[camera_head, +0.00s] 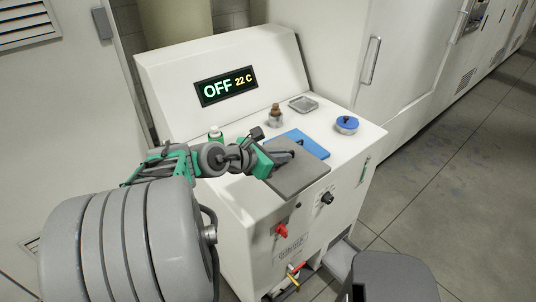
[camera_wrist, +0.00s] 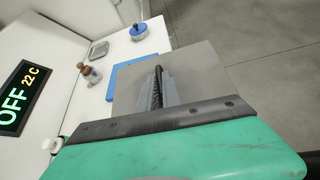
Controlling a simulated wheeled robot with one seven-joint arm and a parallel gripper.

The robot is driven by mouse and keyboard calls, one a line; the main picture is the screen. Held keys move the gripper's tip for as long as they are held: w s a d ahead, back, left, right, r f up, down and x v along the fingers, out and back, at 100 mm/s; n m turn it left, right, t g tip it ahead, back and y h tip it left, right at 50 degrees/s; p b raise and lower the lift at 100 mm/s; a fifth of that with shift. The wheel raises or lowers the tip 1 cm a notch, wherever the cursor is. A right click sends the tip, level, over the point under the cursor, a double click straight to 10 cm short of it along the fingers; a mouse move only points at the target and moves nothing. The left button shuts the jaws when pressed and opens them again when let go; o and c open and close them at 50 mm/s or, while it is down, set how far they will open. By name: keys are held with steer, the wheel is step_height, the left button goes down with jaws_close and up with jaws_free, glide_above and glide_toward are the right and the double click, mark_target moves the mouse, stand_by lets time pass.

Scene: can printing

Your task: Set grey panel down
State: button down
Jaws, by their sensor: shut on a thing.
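The grey panel (camera_head: 299,178) is a flat square plate at the front edge of the white machine's top in the head view. It partly covers a blue plate (camera_head: 311,146) behind it. My gripper (camera_head: 283,158) is shut on the panel's raised handle. In the wrist view the panel (camera_wrist: 205,75) lies just beyond my gripper (camera_wrist: 158,88), with the blue plate (camera_wrist: 118,78) showing past its edge. I cannot tell whether the panel touches the machine's top or is held a little above it.
The white machine (camera_head: 225,60) has a display (camera_head: 226,87) reading "OFF 22 C". A brown-topped bottle (camera_head: 276,116), a small grey tray (camera_head: 303,104) and a blue-lidded round container (camera_head: 347,124) stand on its top. A red knob (camera_head: 282,231) and a black knob (camera_head: 327,198) stick out in front.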

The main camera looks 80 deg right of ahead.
steer(key=w+d+f, duration=0.1)
steer(key=w, duration=0.1)
steer(key=w+d+f, duration=0.1)
steer(key=w+d, duration=0.1)
steer(key=w+d+f+p, duration=0.1)
steer(key=w+f, duration=0.1)
steer(key=w, duration=0.1)
steer(key=shift+d, duration=0.2)
steer(key=w+f, duration=0.1)
steer(key=f, duration=0.1)
steer(key=w+d+f, duration=0.1)
steer(key=w+f, duration=0.1)
steer(key=w+d+f, duration=0.1)
steer(key=f, duration=0.1)
steer(key=shift+w+d+f, duration=0.1)
steer(key=shift+w+d, duration=0.15)
steer(key=shift+w, duration=0.1)
step_height(320, 180, down, 3)
steer(key=shift+r+p, duration=0.2)
steer(key=shift+p, duration=0.4)
steer(key=shift+f, duration=0.1)
steer(key=c, duration=1.8)
jaws_free()
steer(key=shift+f, duration=0.1)
steer(key=shift+c, duration=0.2)
steer(key=o, duration=0.3)
steer(key=shift+s, duration=0.1)
